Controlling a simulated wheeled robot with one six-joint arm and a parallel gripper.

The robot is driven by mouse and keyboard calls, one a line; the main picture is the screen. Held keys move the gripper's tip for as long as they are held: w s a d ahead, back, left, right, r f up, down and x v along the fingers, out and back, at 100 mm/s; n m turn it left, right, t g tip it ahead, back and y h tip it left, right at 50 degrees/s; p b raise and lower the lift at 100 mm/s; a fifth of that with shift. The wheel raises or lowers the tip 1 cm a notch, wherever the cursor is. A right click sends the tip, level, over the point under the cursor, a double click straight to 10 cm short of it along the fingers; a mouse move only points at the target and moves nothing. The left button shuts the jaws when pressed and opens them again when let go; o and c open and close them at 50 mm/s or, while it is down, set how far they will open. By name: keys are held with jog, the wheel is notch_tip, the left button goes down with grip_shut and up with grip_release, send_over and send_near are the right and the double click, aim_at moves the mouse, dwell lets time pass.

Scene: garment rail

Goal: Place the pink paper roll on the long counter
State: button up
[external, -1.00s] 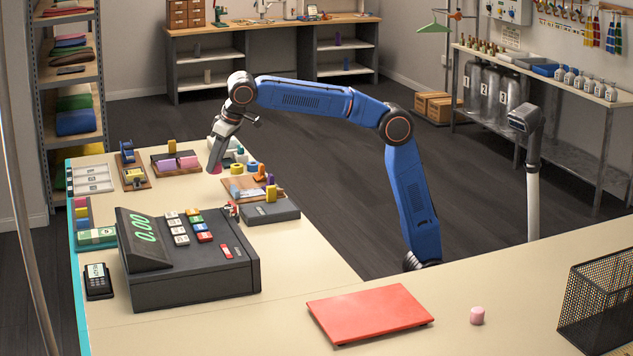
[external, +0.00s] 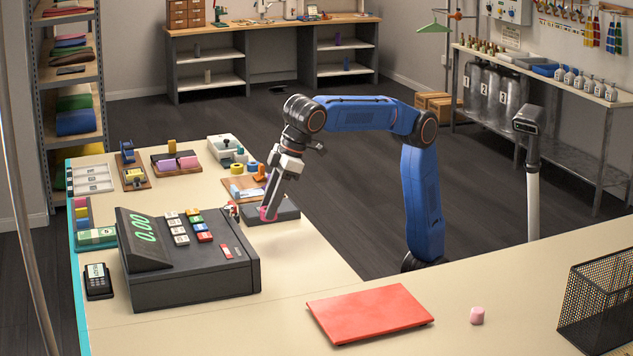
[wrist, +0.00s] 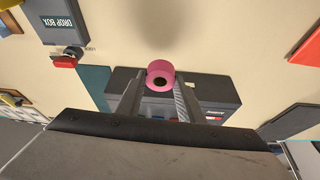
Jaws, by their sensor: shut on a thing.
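My gripper (external: 268,210) is shut on the pink paper roll (external: 266,214), above or beside a low dark grey box on the cream counter. The roll also shows between the two fingers of my gripper (wrist: 158,88) in the wrist view, its dark core hole facing the camera (wrist: 159,70). Whether the roll touches anything below it, I cannot tell. The long counter (external: 500,280) runs along the front of the external view and joins a section going back on the left. Its cream top also shows in the wrist view (wrist: 235,40).
A dark cash register (external: 190,262) stands left of my gripper. The low dark grey box (external: 288,213) is at my gripper. A red mat (external: 370,313), a small pink cylinder (external: 477,315) and a black wire basket (external: 600,300) occupy the front run, with bare surface between them.

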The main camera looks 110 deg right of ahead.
jog(key=s+a+n+y, duration=0.3)
jog(key=s+a+n, duration=0.5)
jog(key=s+a, duration=2.2)
jog(key=shift+g, duration=0.4)
jog(key=shift+w+a+f, duration=0.15)
jog(key=shift+f, duration=1.55)
jog(key=shift+w+a+f, duration=0.15)
jog(key=shift+w+f, duration=0.05)
jog(key=shift+f, duration=1.45)
jog(key=shift+w+a+f, duration=0.15)
jog(key=shift+f, duration=1.55)
jog(key=shift+f, duration=0.15)
jog(key=o, duration=1)
jog(key=v, duration=1.2)
